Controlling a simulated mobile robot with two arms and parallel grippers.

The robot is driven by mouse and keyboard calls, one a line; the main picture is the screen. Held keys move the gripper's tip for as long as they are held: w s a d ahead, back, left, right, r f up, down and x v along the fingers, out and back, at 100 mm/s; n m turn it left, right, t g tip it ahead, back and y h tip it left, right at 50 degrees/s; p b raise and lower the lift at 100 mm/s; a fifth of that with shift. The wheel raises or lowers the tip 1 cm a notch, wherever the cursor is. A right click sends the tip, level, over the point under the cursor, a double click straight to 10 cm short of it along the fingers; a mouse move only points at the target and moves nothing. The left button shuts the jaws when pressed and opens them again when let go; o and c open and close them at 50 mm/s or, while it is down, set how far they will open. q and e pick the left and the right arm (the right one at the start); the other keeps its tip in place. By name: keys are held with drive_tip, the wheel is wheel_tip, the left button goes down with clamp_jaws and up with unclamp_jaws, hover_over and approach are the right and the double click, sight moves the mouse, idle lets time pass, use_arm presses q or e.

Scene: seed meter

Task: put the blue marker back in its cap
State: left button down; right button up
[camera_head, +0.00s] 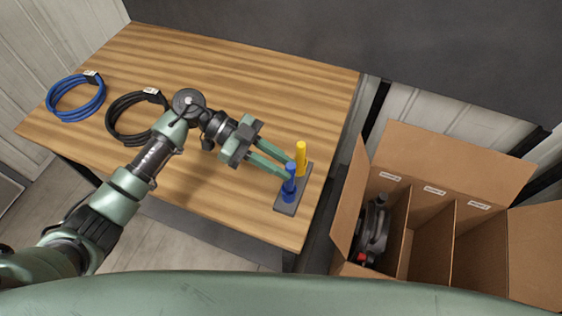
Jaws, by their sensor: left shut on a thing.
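The blue marker (290,176) stands upright at the right side of the wooden table. It is over the blue piece, which looks like its cap (287,197), on a small dark holder (288,209). Whether the marker is fully seated in the cap cannot be told. My left gripper (286,171) reaches in from the left and is shut on the blue marker. A yellow marker (300,153) stands upright just behind it on the same holder, close to the fingers. My right gripper is not in view.
On the wooden table (225,75) lie a coiled blue cable (61,112) and a coiled black cable (117,134) at the left. A cardboard box (465,142) with dividers stands right of the table, with a dark object (374,228) in its left compartment. The table's back middle is clear.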

use_arm(q)
drive_tip(key=shift+f, duration=0.9)
idle(0.8)
drive_tip(key=shift+f+b, duration=0.45)
drive_tip(key=shift+f, duration=0.3)
idle(0.6)
drive_tip(key=c, duration=1.2)
unclamp_jaws()
